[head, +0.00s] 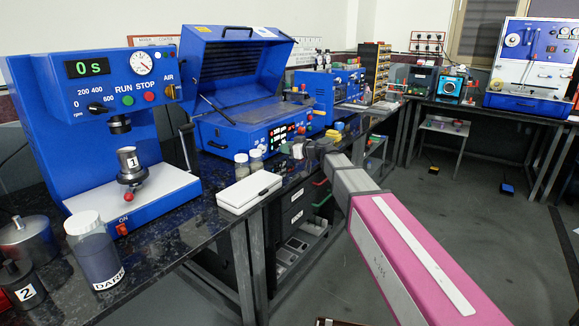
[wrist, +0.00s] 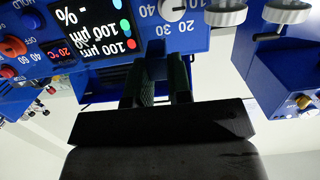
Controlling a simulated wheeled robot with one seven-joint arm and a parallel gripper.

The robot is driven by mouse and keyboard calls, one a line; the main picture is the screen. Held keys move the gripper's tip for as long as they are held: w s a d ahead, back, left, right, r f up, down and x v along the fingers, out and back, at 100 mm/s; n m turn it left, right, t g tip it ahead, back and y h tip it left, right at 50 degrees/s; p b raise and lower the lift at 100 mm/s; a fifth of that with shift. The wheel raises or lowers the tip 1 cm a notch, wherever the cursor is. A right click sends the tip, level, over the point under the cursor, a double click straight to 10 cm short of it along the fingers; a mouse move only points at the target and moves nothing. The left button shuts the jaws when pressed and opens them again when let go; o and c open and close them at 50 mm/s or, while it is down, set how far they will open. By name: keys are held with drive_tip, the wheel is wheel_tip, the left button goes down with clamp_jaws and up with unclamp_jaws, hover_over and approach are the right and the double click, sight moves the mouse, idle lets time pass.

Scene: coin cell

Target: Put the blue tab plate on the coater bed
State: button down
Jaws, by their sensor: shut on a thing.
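My gripper (head: 301,149) is at the front edge of the bench, before the blue coater (head: 232,128) with its raised lid. In the wrist view, its two dark fingers (wrist: 158,88) point at the coater's control panel (wrist: 115,45). A small blue piece (head: 339,126) sits beside a yellow one (head: 333,135) behind my gripper.
A white box (head: 249,192) and two small jars (head: 249,163) stand on the bench left of my gripper. A blue mixer (head: 95,120) and a dark jar (head: 94,250) are further left. Other blue machines (head: 335,88) stand beyond the coater.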

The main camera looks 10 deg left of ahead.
sight(288, 171)
drive_tip(key=shift+f, duration=3.85)
drive_tip(key=shift+f, duration=0.1)
drive_tip(key=c, duration=1.1)
unclamp_jaws()
drive_tip(key=shift+o, duration=0.2)
drive_tip(key=v, duration=1.1)
drive_tip(key=shift+s, duration=0.2)
